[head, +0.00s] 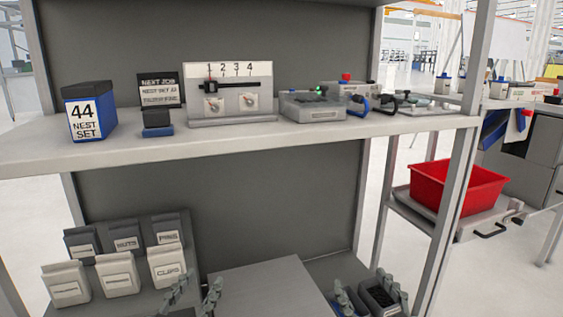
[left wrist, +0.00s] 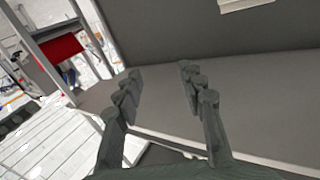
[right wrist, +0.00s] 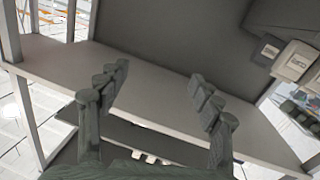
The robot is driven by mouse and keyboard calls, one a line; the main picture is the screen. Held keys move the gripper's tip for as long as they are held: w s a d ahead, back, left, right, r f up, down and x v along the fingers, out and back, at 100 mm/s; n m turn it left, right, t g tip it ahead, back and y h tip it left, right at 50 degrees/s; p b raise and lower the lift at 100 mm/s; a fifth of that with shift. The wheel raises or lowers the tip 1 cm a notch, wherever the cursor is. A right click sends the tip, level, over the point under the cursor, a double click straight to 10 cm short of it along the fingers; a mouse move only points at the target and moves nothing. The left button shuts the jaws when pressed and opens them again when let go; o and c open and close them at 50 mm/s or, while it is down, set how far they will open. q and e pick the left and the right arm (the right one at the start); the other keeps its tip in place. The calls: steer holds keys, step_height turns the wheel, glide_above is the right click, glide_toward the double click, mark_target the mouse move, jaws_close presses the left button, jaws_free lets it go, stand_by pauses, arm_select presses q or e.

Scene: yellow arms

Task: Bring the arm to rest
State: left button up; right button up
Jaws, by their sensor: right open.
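My left gripper (head: 194,292) shows at the bottom of the head view, below the upper shelf, with its fingers apart and nothing between them. The left wrist view shows the same open, empty fingers (left wrist: 161,70) in front of a grey shelf and panel. My right gripper (head: 370,294) is at the bottom right of the head view, also low. The right wrist view shows its fingers (right wrist: 160,73) spread and empty. The palms and most of both arms are outside the head view.
The upper shelf (head: 250,137) carries a blue bin (head: 88,112), a dark sign (head: 160,92), a numbered slider box (head: 228,95) and a grey device (head: 312,107). Labelled bins (head: 118,275) stand lower left. A red tub (head: 458,186) sits right, beyond the shelf post (head: 455,200).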

arm_select(q)
steer(key=s+a+f+n+g+y+p, duration=0.1)
steer(key=s+a+f+g+y+p, duration=0.35)
steer(key=f, duration=0.65)
arm_select(e)
steer(key=s+d+f+m+g+h, duration=0.1)
steer(key=s+d+f+g+h, duration=0.35)
steer(key=f, duration=0.65)
arm_select(q)
steer(key=s+a+f+g+p, duration=0.2)
steer(key=s+f+g, duration=0.3)
steer(key=s, duration=0.3)
steer(key=s+a+f+n+g+p, duration=0.1)
steer(key=s+a+f+g+p, duration=0.1)
steer(key=s+a+f+g, duration=0.3)
steer(key=s, duration=0.4)
steer(key=shift+s+p, duration=0.25)
steer(key=shift+p, duration=0.1)
arm_select(e)
steer(key=s+d+f+g, duration=0.3)
steer(key=s+f+g, duration=0.2)
steer(key=s, duration=0.3)
steer(key=s+d+f+m+g, duration=0.1)
steer(key=s+d+f+g, duration=0.3)
steer(key=s, duration=0.5)
steer(key=shift+s+f+g, duration=0.25)
steer(key=shift+f+g, duration=0.2)
